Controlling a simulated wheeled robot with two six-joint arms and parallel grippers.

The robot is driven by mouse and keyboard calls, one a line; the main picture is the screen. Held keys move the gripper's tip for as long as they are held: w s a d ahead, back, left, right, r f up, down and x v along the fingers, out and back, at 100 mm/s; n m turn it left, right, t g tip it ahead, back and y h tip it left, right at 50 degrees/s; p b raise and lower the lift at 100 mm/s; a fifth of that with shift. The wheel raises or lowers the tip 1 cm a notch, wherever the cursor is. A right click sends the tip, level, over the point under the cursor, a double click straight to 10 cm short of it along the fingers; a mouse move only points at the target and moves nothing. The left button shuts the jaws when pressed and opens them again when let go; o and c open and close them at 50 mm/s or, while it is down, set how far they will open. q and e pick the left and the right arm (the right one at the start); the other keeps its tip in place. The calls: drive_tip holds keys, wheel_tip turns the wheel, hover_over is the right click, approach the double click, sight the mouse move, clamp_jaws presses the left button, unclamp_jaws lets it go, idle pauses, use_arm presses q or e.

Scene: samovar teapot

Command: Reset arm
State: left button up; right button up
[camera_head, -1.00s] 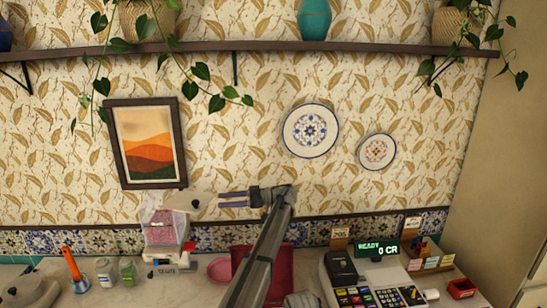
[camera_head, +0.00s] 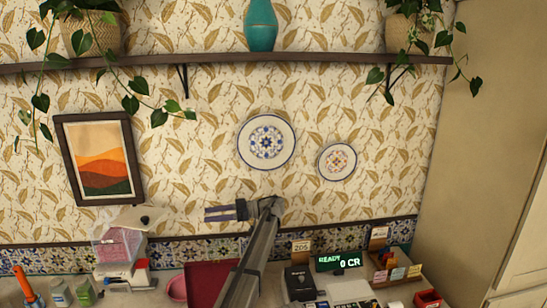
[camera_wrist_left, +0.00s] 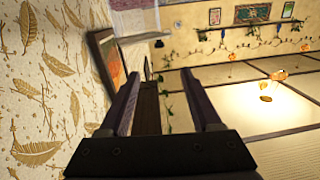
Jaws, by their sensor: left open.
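My left gripper (camera_head: 222,212) is raised in front of the patterned wall, its two dark fingers pointing left in the head view. In the left wrist view the same gripper (camera_wrist_left: 163,90) shows its fingers spread apart with nothing between them. It touches no object that I can see. My left arm slants up from the bottom of the head view, over the counter. My right gripper is not in the head view.
A clear box with pink contents (camera_head: 117,246) stands left of the gripper. A dark red tray (camera_head: 203,284) lies beside my arm. A register display (camera_head: 338,262) stands to the right. A framed picture (camera_head: 100,160) and two plates (camera_head: 267,142) hang on the wall below a shelf (camera_head: 300,58).

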use_arm(q)
drive_tip(key=s+a+f+m+t+h, duration=0.1)
drive_tip(key=s+a+f+m+h, duration=0.1)
drive_tip(key=s+f+m+h, duration=0.85)
drive_tip(key=s+a+f+m+t+h, duration=0.15)
drive_tip(key=s+f+m, duration=0.25)
drive_tip(key=s+f, duration=0.75)
drive_tip(key=s+d+m+t+h, duration=0.1)
drive_tip(key=s+d+m+h, duration=0.2)
drive_tip(key=s, duration=0.4)
drive_tip(key=s+d+m+t+h, duration=0.1)
drive_tip(key=s+d+m+h, duration=0.2)
drive_tip(key=s, duration=0.5)
drive_tip(key=s+d+f+m+y+b, duration=0.1)
drive_tip(key=s+d+f+b, duration=0.1)
drive_tip(key=d, duration=0.3)
drive_tip(key=s+d+f+m+g+b, duration=0.1)
drive_tip(key=s+d+f+m+b, duration=0.1)
drive_tip(key=d, duration=0.4)
drive_tip(key=shift+s+d+f+y+b, duration=0.35)
drive_tip(key=shift+f+b, duration=0.5)
drive_tip(key=shift+b, duration=0.35)
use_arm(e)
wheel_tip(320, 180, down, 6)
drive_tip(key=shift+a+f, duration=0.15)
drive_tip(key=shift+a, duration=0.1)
